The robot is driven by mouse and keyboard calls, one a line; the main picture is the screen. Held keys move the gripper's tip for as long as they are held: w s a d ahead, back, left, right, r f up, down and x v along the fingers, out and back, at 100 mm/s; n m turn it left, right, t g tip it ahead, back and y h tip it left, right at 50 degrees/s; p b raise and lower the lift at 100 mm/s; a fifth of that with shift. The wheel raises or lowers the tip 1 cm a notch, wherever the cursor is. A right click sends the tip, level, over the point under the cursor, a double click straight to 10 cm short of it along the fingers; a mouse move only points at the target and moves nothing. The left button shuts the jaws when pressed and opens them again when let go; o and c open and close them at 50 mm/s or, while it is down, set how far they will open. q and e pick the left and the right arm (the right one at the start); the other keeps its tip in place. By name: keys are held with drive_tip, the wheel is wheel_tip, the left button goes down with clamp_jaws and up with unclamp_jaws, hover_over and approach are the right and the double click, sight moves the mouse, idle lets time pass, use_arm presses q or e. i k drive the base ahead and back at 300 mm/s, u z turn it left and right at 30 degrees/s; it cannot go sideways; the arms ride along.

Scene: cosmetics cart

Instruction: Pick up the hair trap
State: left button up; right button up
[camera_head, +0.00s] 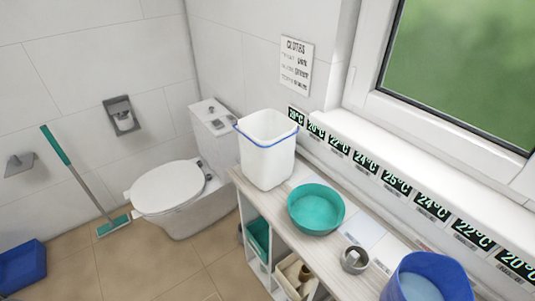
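A small grey round piece (354,260) with an open top stands on the pale wooden shelf top (341,284), between a teal bowl and a blue bucket. It looks like the hair trap, but it is too small to be sure. It seems to rest on or beside a pale sheet. Neither of my grippers is in the head view, and nothing covers the grey piece.
The teal bowl (316,207) and a white bin (267,150) stand behind it; the blue bucket (428,278) is in front. A windowsill edge and wall displays (396,183) border the right. A toilet (168,189), mop (75,175) and blue box (22,268) stand left. Middle floor is clear.

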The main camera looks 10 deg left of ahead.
sight(356, 259)
drive_tip(key=k, duration=0.5)
drive_tip(key=z, duration=1.35)
drive_tip(key=i, duration=0.25)
drive_tip(key=u, duration=0.55)
